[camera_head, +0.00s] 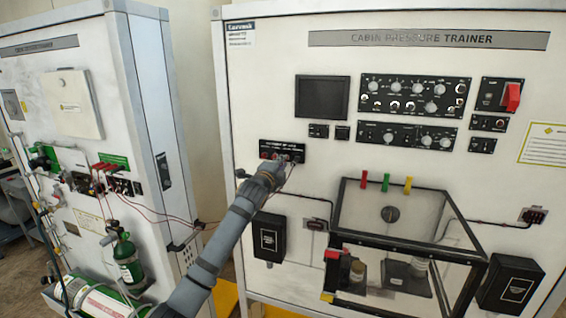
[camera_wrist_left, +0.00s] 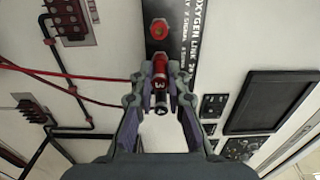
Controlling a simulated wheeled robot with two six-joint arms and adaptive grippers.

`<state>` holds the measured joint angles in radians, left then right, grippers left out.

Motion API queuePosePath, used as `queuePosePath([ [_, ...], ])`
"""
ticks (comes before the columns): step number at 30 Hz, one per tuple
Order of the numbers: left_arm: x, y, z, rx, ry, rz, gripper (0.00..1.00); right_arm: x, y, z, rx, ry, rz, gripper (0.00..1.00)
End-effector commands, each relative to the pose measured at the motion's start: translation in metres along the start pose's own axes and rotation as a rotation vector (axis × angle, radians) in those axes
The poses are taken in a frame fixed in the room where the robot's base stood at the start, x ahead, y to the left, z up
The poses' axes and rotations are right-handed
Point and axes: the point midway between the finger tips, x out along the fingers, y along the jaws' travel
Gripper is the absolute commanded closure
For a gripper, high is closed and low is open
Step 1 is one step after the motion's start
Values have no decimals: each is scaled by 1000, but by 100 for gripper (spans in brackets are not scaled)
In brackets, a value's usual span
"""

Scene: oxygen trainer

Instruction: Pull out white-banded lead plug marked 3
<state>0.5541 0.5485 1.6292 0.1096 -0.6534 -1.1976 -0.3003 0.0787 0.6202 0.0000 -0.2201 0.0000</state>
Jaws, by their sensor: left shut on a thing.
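The lead plug marked 3 (camera_wrist_left: 159,86) is red with a pale band and a dark end, and shows between my left fingertips in the left wrist view. My left gripper (camera_wrist_left: 159,80) is shut on it. In the head view my left gripper (camera_head: 287,164) is at the black socket panel (camera_head: 297,151) on the trainer's front, covering part of it. The panel also shows in the left wrist view, with a red socket (camera_wrist_left: 159,29) free above the plug. I cannot tell whether the plug is still seated. My right gripper is not in view.
Thin red leads (camera_wrist_left: 75,83) run left from near the gripper. A framed clear box (camera_head: 395,243) juts out at the lower right, with coloured clips on top. A black box (camera_head: 270,237) is below my arm. A second trainer cabinet (camera_head: 100,130) stands left.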

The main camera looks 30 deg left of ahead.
Motion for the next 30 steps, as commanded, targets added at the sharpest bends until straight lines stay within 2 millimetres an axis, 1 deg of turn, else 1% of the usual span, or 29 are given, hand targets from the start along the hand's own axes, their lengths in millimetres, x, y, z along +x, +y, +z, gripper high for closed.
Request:
queuePosePath([
  [6,-10,2,1,2,-1,4,100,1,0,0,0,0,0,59],
  [30,-46,1,0,0,0,1,100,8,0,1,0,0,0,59],
])
